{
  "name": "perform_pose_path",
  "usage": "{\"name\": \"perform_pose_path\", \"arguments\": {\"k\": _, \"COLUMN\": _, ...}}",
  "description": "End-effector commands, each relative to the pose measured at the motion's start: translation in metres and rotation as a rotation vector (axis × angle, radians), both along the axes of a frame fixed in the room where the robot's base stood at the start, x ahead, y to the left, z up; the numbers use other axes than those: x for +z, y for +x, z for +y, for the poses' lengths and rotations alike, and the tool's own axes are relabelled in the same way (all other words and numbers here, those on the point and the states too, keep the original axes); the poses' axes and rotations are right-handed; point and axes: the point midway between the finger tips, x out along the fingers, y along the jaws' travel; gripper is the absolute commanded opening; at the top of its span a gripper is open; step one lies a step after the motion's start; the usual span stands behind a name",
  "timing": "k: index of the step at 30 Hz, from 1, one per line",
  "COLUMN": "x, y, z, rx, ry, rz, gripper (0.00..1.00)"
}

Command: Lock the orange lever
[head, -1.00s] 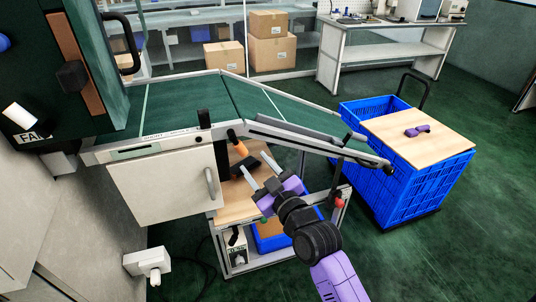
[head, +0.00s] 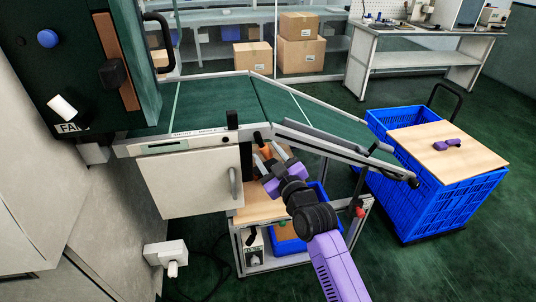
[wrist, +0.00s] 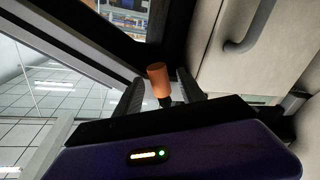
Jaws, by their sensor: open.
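The orange lever (head: 265,152) is at the front edge of the green conveyor (head: 214,100), close to the corner of the white panel. In the wrist view its orange cylindrical handle (wrist: 157,80) stands between the two dark fingers, on a dark stem. My gripper (head: 267,153) is open, with one finger on each side of the handle. I cannot tell whether either finger touches it. The lever's base is hidden behind the gripper body.
A white panel with a grey handle (head: 233,183) is just left of my gripper. A sloped rail (head: 340,152) runs to the right. A blue crate cart (head: 436,190) with a wooden lid stands at the right. Green floor is open in front of it.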

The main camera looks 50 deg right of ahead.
Motion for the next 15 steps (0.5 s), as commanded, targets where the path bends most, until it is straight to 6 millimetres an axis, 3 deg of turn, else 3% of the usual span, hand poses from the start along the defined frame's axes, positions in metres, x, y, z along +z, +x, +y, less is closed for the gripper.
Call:
{"name": "perform_pose_path", "arguments": {"k": 4, "x": -0.0001, "y": -0.0002, "z": 0.0000, "rx": 0.000, "ry": 0.000, "rz": 0.000, "gripper": 0.43}}
{"name": "perform_pose_path", "arguments": {"k": 11, "x": -0.0001, "y": -0.0003, "z": 0.0001, "rx": 0.000, "ry": 0.000, "rz": 0.000, "gripper": 0.00}}
{"name": "perform_pose_path", "arguments": {"k": 15, "x": -0.0001, "y": -0.0003, "z": 0.0002, "rx": 0.000, "ry": 0.000, "rz": 0.000, "gripper": 0.00}}
